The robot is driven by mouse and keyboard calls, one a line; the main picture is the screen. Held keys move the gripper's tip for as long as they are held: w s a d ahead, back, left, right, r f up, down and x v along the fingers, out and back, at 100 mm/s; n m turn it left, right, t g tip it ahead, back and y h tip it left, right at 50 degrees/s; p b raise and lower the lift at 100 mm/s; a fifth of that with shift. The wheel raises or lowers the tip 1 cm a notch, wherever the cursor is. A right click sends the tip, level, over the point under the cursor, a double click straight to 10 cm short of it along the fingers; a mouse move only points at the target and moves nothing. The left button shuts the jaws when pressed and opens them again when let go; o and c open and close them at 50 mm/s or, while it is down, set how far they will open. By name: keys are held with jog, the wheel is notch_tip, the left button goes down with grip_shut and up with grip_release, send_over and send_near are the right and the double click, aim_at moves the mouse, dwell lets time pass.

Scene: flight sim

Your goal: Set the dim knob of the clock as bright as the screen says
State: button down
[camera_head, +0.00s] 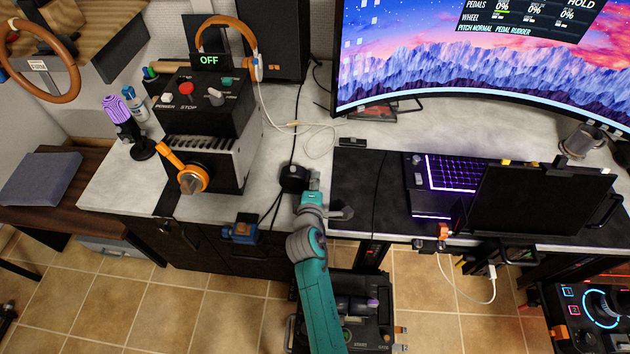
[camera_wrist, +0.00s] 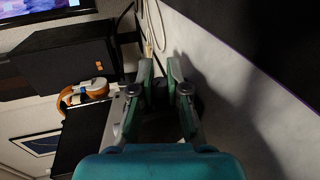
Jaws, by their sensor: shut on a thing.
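A small black round-bodied thing (camera_head: 293,178), which looks like the clock, sits near the front edge of the desk. Its face is not visible. My gripper (camera_head: 314,180) is at its right side, low over the desk. In the wrist view my gripper (camera_wrist: 160,74) has its green fingers on either side of a small dark part (camera_wrist: 160,92), which looks like the knob. The knob's setting cannot be seen. The large screen (camera_head: 480,60) shows mountains and a panel of pedal and wheel percentages; I see no brightness figure in its visible part.
Left of my gripper stands a black control box (camera_head: 205,105) with an OFF display and an orange lever (camera_head: 185,168). Headphones (camera_head: 228,45) are behind it. A cable (camera_head: 298,120) runs along the desk. A lit keyboard (camera_head: 455,172) and dark panel (camera_head: 540,200) are right.

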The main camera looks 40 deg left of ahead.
jog(key=g+h, duration=0.2)
jog(key=g, duration=0.1)
jog(key=shift+w+r+g, duration=0.1)
jog(key=shift+g, duration=0.3)
jog(key=g+h, duration=0.3)
jog(key=g, duration=0.1)
jog(key=shift+g, duration=0.4)
jog(key=g+h, duration=0.2)
jog(key=g, duration=0.1)
jog(key=shift+g+h, duration=1)
jog(key=shift+g, duration=0.4)
jog(key=shift+f+g+h, duration=0.2)
jog(key=shift+g+h, duration=0.3)
jog(key=shift+g, duration=0.2)
jog(key=c, duration=1.1)
grip_release()
jog(key=shift+c, duration=0.2)
